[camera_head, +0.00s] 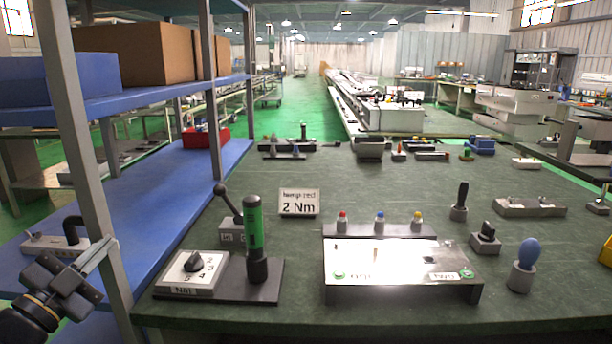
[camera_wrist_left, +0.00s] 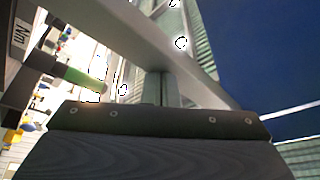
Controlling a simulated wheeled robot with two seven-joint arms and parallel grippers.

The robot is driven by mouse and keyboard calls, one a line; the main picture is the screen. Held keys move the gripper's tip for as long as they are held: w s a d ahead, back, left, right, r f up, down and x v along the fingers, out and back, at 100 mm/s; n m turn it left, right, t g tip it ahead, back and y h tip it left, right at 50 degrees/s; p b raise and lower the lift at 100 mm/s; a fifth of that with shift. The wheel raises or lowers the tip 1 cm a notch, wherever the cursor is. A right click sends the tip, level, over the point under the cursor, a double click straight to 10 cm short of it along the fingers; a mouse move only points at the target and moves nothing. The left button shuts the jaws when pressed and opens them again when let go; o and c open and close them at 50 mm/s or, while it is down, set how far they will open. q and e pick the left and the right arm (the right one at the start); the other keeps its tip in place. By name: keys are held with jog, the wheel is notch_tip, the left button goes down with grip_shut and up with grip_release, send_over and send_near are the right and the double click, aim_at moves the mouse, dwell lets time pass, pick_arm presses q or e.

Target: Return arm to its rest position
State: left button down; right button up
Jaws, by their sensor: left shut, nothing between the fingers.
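My left gripper (camera_head: 92,262) is at the lower left of the head view, beside the shelf's front upright, with its dark wrist at the picture's left edge. It is shut and holds nothing. It is well left of the torque station with its white dial box (camera_head: 193,272) and green-and-black tool (camera_head: 254,240). In the left wrist view the dark gripper body (camera_wrist_left: 160,120) fills the lower middle, with a grey shelf bar (camera_wrist_left: 150,42) crossing close beyond it. My right gripper is in neither view.
The blue shelf rack's upright (camera_head: 88,150) stands very close to my left gripper. A grey block with a black handle (camera_head: 55,243) is on the lower shelf. The green table (camera_head: 400,190) carries a lit panel (camera_head: 400,270), a "2 Nm" sign (camera_head: 299,203) and several knobs.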

pick_arm(q)
jog(key=s+d+f+n+g+y, duration=0.2)
jog(key=s+f+n+g+y, duration=0.6)
jog(key=f+n, duration=0.5)
jog(key=s+d+f+n+g+h, duration=0.1)
jog(key=s+d+f+g+h, duration=0.25)
jog(key=s+d, duration=0.35)
jog(key=s+d+f+n+g+h, duration=0.1)
jog(key=s+d+f+g+h, duration=0.15)
jog(key=s+d+f, duration=0.4)
notch_tip(320, 180, up, 23)
jog(key=s+a+p, duration=0.1)
jog(key=p, duration=2)
jog(key=shift+a+r, duration=0.2)
jog(key=shift+a, duration=0.05)
